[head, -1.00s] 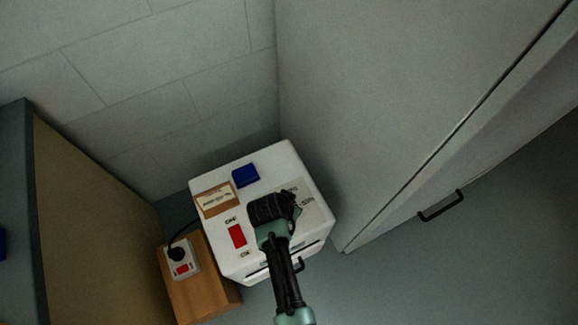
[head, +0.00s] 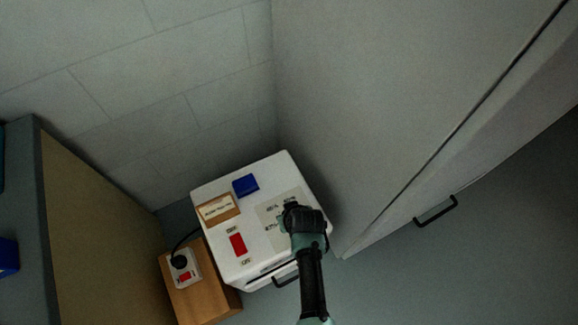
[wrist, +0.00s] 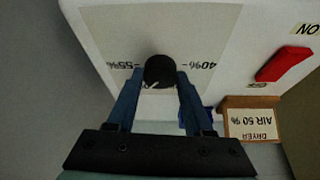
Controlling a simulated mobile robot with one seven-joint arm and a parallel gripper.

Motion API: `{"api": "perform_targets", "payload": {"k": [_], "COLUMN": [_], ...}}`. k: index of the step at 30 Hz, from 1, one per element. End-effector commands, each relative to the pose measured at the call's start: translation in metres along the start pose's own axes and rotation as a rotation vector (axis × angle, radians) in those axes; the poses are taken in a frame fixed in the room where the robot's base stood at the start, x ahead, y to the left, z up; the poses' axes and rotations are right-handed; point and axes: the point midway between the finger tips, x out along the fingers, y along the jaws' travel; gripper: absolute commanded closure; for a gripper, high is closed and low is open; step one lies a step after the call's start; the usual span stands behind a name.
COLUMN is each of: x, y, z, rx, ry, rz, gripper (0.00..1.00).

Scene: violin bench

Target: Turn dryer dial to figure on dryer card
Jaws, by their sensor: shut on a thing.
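The dryer is a white box (head: 282,169) in the corner, with a pale dial panel (head: 266,220) on top. In the wrist view the black round dial (wrist: 160,70) sits on this panel between printed upside-down marks, 55% on its left and 40% on its right. My gripper (wrist: 158,82) is shut on the dial, one blue finger on each side. A small pale mark shows at the dial's near edge; I cannot tell its exact setting. In the head view my gripper (head: 300,214) hides the dial. The dryer card (wrist: 252,124) reads "DRYER AIR 50 %"; it also shows in the head view (head: 218,210).
A red switch (head: 237,244) with ON and OFF labels and a blue block (head: 245,185) are on the dryer top. A wooden stand (head: 205,300) with a plugged-in socket (head: 185,268) is at left. A tall grey cabinet (head: 380,110) stands close at right.

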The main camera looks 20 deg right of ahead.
Motion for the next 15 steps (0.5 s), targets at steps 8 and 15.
{"api": "perform_targets", "payload": {"k": [8, 15], "x": [0.0007, 0.0006], "y": [0.0011, 0.0008], "z": [0.0011, 0.0015], "rx": [-0.122, -0.165], "ry": [-0.003, -0.005], "rz": [-0.051, -0.068], "gripper": [1.0, 1.0]}}
